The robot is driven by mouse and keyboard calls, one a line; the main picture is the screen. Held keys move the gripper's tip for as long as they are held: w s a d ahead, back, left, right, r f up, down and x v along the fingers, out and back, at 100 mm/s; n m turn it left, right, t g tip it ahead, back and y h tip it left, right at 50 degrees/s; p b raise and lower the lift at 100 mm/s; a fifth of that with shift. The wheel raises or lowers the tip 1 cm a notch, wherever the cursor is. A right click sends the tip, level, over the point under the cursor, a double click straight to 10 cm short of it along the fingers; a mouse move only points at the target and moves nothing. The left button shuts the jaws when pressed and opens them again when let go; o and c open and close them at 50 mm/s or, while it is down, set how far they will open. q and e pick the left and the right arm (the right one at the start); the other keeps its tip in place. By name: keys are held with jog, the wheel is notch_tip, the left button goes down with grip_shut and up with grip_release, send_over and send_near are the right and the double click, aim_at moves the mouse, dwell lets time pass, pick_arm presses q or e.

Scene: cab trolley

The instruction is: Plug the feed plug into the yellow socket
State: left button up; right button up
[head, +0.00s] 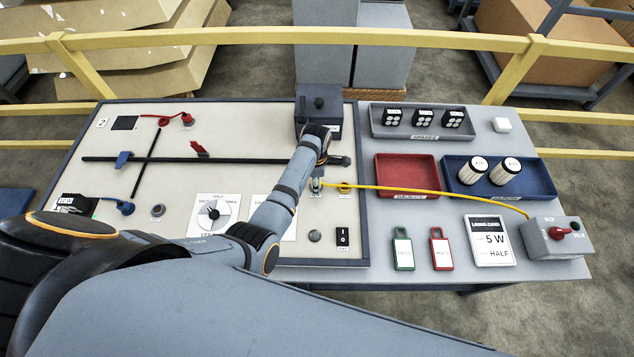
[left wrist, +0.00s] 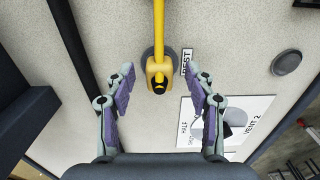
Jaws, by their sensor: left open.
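The yellow feed plug (head: 344,187) sits on a round grey base on the panel, with its yellow cable running right to a grey box. In the left wrist view the plug (left wrist: 158,78) is beside a label reading REST (left wrist: 187,62). My left gripper (head: 318,185) is just left of the plug in the head view. In the wrist view the open fingers (left wrist: 165,85) are spread on either side of the plug, with gaps on both sides. No separate yellow socket can be made out; my left arm covers part of the panel. My right gripper is not in view.
A black rail (head: 230,160) runs across the panel beside the gripper, and a dark box (head: 318,115) stands behind it. The grey box with a red knob (head: 555,238) anchors the cable. Red (head: 405,160) and blue trays stand right. Red and blue leads lie at left.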

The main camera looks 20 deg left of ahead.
pick_arm(q)
jog(key=shift+p, duration=0.3)
dwell(0.5)
grip_shut()
dwell(0.4)
jog(key=shift+r+p, duration=3.05)
jog(key=shift+p, duration=0.4)
jog(key=shift+d, duration=0.1)
